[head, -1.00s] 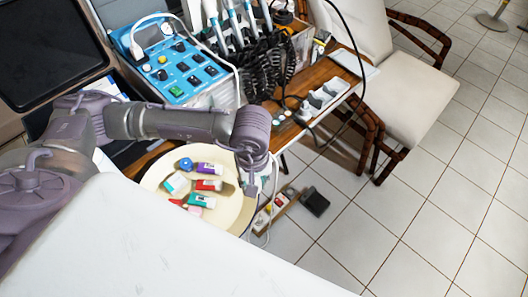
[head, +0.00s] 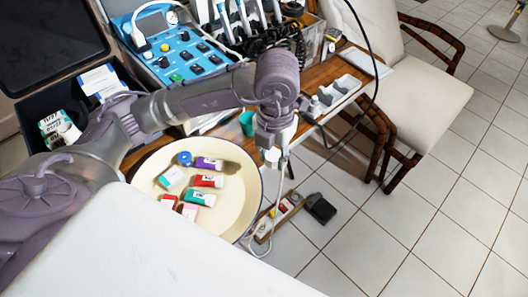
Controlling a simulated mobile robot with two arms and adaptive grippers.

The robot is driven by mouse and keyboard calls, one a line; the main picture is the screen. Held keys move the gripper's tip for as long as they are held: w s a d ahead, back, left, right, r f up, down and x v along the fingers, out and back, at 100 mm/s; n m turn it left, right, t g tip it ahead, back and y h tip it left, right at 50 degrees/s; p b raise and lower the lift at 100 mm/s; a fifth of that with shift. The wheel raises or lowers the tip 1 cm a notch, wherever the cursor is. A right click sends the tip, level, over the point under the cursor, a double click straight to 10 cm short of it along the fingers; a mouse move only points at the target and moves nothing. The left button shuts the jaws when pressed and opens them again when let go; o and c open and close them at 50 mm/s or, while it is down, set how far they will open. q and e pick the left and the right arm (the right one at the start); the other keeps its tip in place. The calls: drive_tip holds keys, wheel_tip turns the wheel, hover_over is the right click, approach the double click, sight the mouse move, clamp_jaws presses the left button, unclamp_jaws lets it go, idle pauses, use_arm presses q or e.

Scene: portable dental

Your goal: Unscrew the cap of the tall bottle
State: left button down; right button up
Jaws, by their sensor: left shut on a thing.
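My left arm comes in from the left. Its gripper (head: 273,143) points down beyond the right rim of the cream bowl (head: 249,212), above the wooden table's front edge. It is shut on a small white thing (head: 272,157), mostly hidden by the fingers; I cannot tell whether this is a cap or a bottle. I cannot tell which container is the tall bottle. In the bowl lie a purple-and-white tube (head: 208,164), a red one (head: 208,181), a teal one (head: 201,198) and a blue round piece (head: 185,158). My right gripper is out of view.
A teal cup (head: 247,124) stands on the table left of my gripper. A blue control unit (head: 180,50) is behind. Bottles (head: 60,128) sit in a dark case at left. A white cable hangs close to my gripper. A cushioned chair (head: 430,95) stands right.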

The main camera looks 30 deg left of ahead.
use_arm(q)
drive_tip(key=shift+w+a+f, duration=0.2)
drive_tip(key=shift+w+a, duration=0.05)
drive_tip(key=shift+w, duration=0.05)
drive_tip(key=w+a+f, duration=0.2)
drive_tip(key=w, duration=0.1)
drive_tip(key=w+a+f, duration=0.4)
drive_tip(key=w, duration=0.1)
drive_tip(key=shift+w+a+f, duration=0.3)
drive_tip(key=shift+a+f, duration=0.05)
wheel_tip(320, 180, down, 4)
drive_tip(key=shift+r+p, duration=0.1)
drive_tip(key=shift+p, duration=0.2)
drive_tip(key=shift+f, duration=0.2)
drive_tip(key=c, duration=0.7)
unclamp_jaws()
drive_tip(key=shift+c, duration=0.2)
